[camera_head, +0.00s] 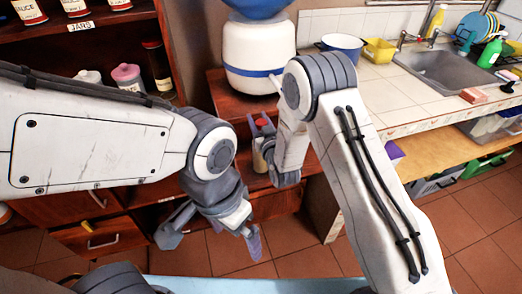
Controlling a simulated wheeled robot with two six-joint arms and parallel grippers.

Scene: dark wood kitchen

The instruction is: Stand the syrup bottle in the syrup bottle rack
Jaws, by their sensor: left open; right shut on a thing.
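My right gripper (266,140) is shut on a small bottle, which I take to be the syrup bottle (260,158). The bottle has a red cap and a pale body and looks roughly upright. It is in front of the wooden cabinet below the white water dispenser, partly covered by the gripper. My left gripper (212,243) is open and empty, lower and to the left, with its fingers spread over the floor and drawer area. I cannot make out the syrup bottle rack; my arms cover part of the cabinet.
The white water dispenser (258,48) stands on the wooden cabinet. Shelves with jars are at the left, above drawers (88,236). At the right, a tiled counter holds a blue pot (342,46), a yellow container (379,51) and a sink (445,72). Tiled floor is clear below.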

